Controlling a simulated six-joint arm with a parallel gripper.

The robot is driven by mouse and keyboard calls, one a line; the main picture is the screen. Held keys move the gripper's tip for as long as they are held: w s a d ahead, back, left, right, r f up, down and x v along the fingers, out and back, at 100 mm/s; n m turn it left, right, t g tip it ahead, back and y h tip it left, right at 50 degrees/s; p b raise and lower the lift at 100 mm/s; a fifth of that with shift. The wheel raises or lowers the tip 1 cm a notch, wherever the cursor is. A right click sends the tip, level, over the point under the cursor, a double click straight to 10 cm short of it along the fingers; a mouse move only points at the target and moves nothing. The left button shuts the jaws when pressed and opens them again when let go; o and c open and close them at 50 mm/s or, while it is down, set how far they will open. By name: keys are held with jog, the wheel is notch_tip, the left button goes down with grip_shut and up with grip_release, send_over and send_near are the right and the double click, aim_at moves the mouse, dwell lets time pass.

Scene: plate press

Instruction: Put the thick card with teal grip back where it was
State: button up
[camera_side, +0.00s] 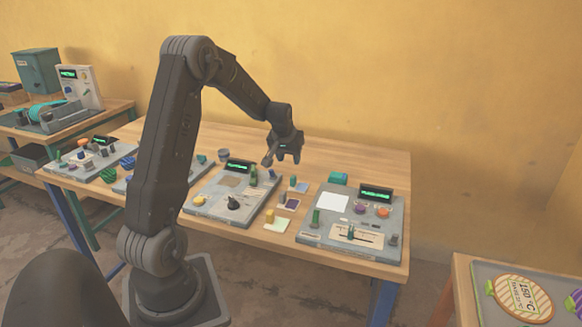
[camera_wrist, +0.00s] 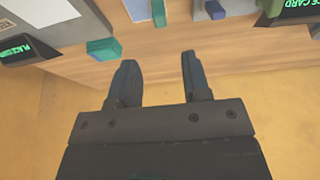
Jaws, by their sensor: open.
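My gripper (camera_side: 289,158) hangs above the back part of the table in the side view. Its two fingers are apart with nothing between them in the wrist view (camera_wrist: 159,62). A small teal block (camera_wrist: 103,49) lies at the table's back edge behind the right panel; it also shows in the side view (camera_side: 338,178). Another teal grip (camera_wrist: 158,13) stands beside a pale flat piece (camera_wrist: 136,9), between the panels; it also shows in the side view (camera_side: 293,183). I cannot tell which of these belongs to the thick card. My gripper touches neither.
The right panel (camera_side: 310,233) carries a white sheet (camera_side: 332,202), knobs and a lit green display (camera_side: 376,192). A middle panel (camera_side: 222,206) has another display (camera_side: 239,166). A purple card (camera_side: 288,203) and pale card (camera_side: 277,225) lie between them. The table's back right is bare.

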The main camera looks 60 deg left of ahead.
jog(key=s+d+r+m+t+h, duration=0.1)
jog(key=s+d+r+m, duration=0.1)
jog(key=d+r, duration=0.6)
jog(key=s+d+r+m, duration=0.2)
jog(key=d+r, duration=0.2)
jog(key=d, duration=0.8)
jog(key=s+d+r+m+t+h, duration=0.1)
jog(key=s+d+m, duration=0.4)
jog(key=s+d, duration=1)
jog(key=shift+s+d+r+h, duration=0.2)
jog(key=shift+r+h, duration=0.4)
